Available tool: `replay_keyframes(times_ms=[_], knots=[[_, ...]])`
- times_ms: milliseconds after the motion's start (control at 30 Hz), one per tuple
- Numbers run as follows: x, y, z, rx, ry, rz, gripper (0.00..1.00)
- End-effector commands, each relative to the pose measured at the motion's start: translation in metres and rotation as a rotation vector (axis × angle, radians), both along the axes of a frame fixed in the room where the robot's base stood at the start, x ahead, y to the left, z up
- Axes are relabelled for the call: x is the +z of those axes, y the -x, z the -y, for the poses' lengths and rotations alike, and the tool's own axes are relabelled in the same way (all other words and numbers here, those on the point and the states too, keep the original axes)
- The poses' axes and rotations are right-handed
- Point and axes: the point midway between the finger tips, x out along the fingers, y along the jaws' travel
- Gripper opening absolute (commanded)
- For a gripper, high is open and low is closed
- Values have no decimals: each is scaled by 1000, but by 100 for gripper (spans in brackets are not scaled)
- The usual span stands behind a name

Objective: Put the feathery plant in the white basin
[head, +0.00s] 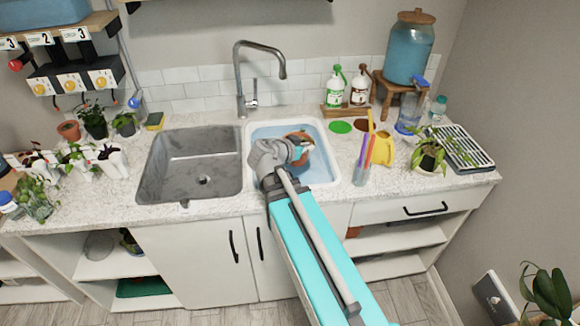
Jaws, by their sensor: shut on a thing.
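The white basin (325,181) is set in the counter right of the grey sink and holds pale blue water. My gripper (297,149) is over the basin, reaching in from the front. It is shut on a small terracotta pot (303,135), which is within the basin's outline. My gripper and wrist hide part of the pot. A little green shows by the fingers, but I cannot make out feathery leaves. Whether the pot touches the basin floor cannot be told.
The grey sink (180,178) is empty. The tap (240,85) stands behind, between the two bowls. A glass of coloured sticks (362,172) and a yellow jug (383,150) stand right of the basin. Several potted plants crowd the counter's left end.

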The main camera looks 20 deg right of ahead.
Motion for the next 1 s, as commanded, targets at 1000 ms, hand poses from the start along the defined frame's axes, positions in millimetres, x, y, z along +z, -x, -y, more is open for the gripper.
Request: replay_keyframes(times_ms=[1000], knots=[[-32, -31, 28, -34, 2, 4, 0]])
